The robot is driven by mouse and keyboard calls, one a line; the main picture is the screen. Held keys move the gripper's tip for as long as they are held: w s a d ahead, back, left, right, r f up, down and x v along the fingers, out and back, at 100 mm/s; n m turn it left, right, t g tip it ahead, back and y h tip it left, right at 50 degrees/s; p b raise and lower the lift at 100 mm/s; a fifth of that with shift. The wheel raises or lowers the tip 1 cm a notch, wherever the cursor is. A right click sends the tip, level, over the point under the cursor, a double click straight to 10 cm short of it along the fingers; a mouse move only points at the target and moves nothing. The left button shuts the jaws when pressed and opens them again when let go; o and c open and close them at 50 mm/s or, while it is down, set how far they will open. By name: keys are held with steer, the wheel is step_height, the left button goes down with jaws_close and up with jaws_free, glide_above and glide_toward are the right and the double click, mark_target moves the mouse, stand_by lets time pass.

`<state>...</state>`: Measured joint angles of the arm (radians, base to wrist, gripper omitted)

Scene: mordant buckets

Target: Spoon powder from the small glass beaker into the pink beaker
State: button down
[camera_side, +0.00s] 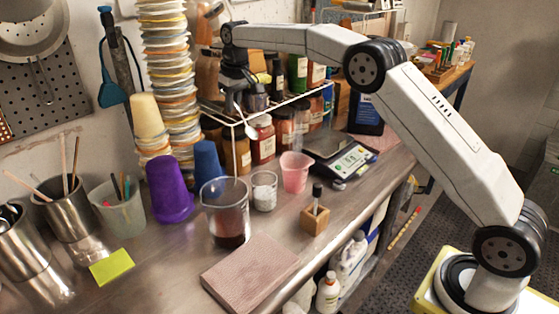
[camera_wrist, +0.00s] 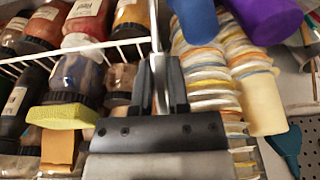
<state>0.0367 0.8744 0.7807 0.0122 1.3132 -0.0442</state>
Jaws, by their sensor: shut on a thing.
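The small glass beaker (camera_side: 264,190) stands on the metal bench in the side view with white powder in it. The pink beaker (camera_side: 296,172) stands just right of and behind it, upright; its inside is hard to make out. My gripper (camera_side: 238,92) is high above and behind both beakers, in front of the shelf jars. It is shut on a thin silver spoon (camera_side: 242,120), which hangs downward. In the wrist view, my gripper (camera_wrist: 160,88) holds the spoon's handle (camera_wrist: 154,35) between its dark fingers. Neither beaker shows in the wrist view.
A larger glass beaker (camera_side: 226,218) with dark red contents stands left of the small one. A wooden block with a vial (camera_side: 315,218), a scale (camera_side: 345,160) and a pinkish slab (camera_side: 250,272) are close by. A white wire rack (camera_side: 285,103) with jars is behind.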

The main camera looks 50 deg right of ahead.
mark_target(259, 137)
steer(key=shift+f, duration=2.1)
steer(key=shift+s+f+t, duration=0.15)
steer(key=shift+s+t, duration=0.1)
steer(key=shift+t, duration=0.25)
steer(key=shift+s+f+t, duration=0.55)
steer(key=shift+s+t, duration=0.2)
steer(key=shift+t, duration=0.25)
steer(key=shift+s+f+t, duration=0.55)
steer(key=shift+s+t, duration=0.2)
steer(key=shift+t, duration=0.25)
steer(key=s+f, duration=0.5)
steer(key=f, duration=0.4)
steer(key=shift+s, duration=0.4)
steer(key=shift+r, duration=0.15)
steer(key=shift+r, duration=4.3)
